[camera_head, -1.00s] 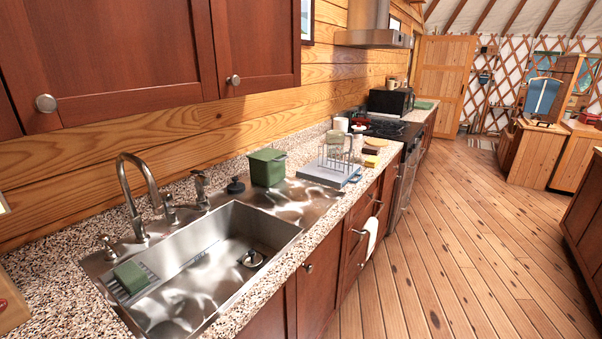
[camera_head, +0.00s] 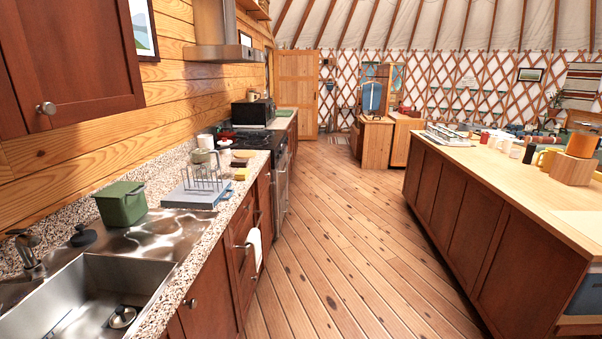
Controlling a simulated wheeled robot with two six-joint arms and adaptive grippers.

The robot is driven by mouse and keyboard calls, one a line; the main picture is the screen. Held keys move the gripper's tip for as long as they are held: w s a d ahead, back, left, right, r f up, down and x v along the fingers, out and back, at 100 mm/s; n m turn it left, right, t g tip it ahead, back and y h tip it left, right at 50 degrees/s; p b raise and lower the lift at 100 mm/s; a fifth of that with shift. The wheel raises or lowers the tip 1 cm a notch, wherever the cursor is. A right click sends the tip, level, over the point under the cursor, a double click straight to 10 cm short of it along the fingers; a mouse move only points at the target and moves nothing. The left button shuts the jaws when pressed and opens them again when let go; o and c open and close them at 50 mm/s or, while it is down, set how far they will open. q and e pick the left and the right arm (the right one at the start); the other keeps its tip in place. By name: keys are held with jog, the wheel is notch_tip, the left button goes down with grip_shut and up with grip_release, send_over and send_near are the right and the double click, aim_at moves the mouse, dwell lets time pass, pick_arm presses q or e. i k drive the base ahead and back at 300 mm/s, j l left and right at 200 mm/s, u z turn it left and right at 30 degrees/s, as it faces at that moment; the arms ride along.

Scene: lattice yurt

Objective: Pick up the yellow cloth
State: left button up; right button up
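A small flat yellow item (camera_head: 241,174) lies on the left counter near its front edge, just beyond the grey tray with the rack. It is too small to tell whether it is a cloth or a sponge. A white cloth (camera_head: 254,248) hangs on the front of the cabinets below that counter. Neither of my grippers is in view.
The left counter holds a sink (camera_head: 95,290), a green bin (camera_head: 121,203), a wire rack (camera_head: 201,180), a kettle (camera_head: 204,158) and a stove (camera_head: 255,139). A wooden-topped island (camera_head: 500,185) with mugs stands on the right. The floor (camera_head: 330,230) between is clear.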

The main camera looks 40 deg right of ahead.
aim_at(242, 174)
jog(key=z, duration=0.8)
jog(key=i+l+u, duration=0.15)
jog(key=i+l, duration=0.3)
jog(key=i+l+u, duration=0.1)
jog(key=i+l, duration=0.4)
jog(key=i, duration=0.15)
jog(key=i+l+u, duration=0.15)
jog(key=i+l, duration=0.35)
jog(key=i+l+u, duration=0.1)
jog(key=i+l, duration=0.4)
jog(key=i+l+u, duration=0.15)
jog(key=i+l, duration=0.3)
jog(key=l, duration=0.3)
